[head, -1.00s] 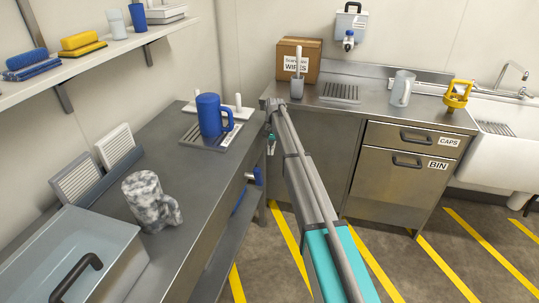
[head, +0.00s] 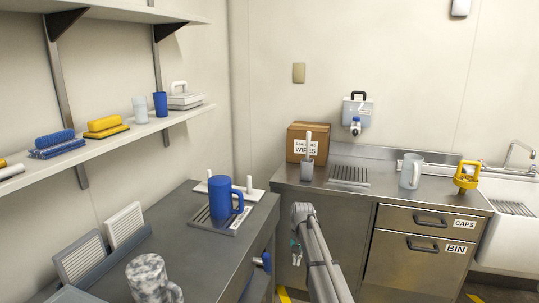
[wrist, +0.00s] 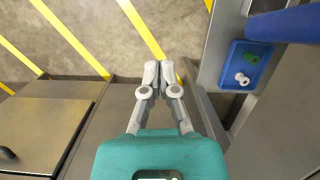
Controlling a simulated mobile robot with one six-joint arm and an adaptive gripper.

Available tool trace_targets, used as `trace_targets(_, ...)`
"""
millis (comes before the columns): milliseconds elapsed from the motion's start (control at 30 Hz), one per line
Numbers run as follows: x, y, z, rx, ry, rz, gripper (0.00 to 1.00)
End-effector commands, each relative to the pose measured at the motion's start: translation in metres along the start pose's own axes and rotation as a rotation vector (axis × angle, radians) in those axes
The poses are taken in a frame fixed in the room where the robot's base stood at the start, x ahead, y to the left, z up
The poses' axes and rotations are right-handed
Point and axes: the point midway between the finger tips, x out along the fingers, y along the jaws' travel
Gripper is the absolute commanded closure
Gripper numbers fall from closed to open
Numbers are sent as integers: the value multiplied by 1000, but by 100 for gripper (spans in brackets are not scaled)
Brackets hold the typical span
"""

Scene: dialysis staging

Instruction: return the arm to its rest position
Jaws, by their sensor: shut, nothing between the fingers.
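My gripper (wrist: 158,72) shows in the wrist view with its two fingers together and nothing between them. It points down past the front of the steel cabinet, over the floor with yellow stripes. In the head view my arm reaches up from the bottom, and its end stands in front of the cabinet, right of the left counter. The fingertips are hard to make out in the head view. The gripper touches nothing that I can see.
A blue mug (head: 224,198) stands on a drip tray on the left counter (head: 180,235), near a marbled mug (head: 150,278). The back counter holds a wipes box (head: 297,146), a clear jug (head: 411,171) and a yellow valve (head: 466,177). A blue tray (wrist: 236,80) lies beside the gripper.

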Motion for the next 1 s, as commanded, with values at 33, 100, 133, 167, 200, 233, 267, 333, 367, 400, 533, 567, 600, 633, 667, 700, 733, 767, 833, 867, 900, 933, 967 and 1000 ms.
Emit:
trace_targets(33,7,15,29,-12,15,1,100)
trace_targets(100,12,29,52,-32,39,3,100)
trace_targets(133,15,35,63,-41,48,4,100)
trace_targets(167,17,41,73,-50,58,6,100)
trace_targets(200,20,48,86,-62,72,9,100)
trace_targets(233,23,54,97,-71,81,11,100)
trace_targets(267,25,59,107,-81,90,13,100)
trace_targets(333,30,72,130,-102,113,18,100)
trace_targets(367,33,76,140,-110,121,21,100)
trace_targets(400,35,82,150,-121,133,24,100)
trace_targets(533,42,97,180,-151,163,34,100)
trace_targets(567,43,100,186,-156,169,36,100)
trace_targets(600,45,104,194,-164,176,39,100)
trace_targets(633,46,106,198,-169,180,41,100)
trace_targets(667,47,109,204,-174,185,43,100)
trace_targets(700,48,112,211,-180,192,45,100)
trace_targets(733,49,114,216,-184,197,47,100)
trace_targets(767,50,117,221,-189,201,50,100)
trace_targets(833,53,122,233,-199,211,55,100)
trace_targets(867,54,124,238,-203,215,57,100)
trace_targets(900,51,125,240,-208,219,59,100)
trace_targets(933,44,124,237,-208,219,58,100)
trace_targets(967,41,123,236,-207,218,58,100)
trace_targets(1000,37,123,237,-207,218,58,100)
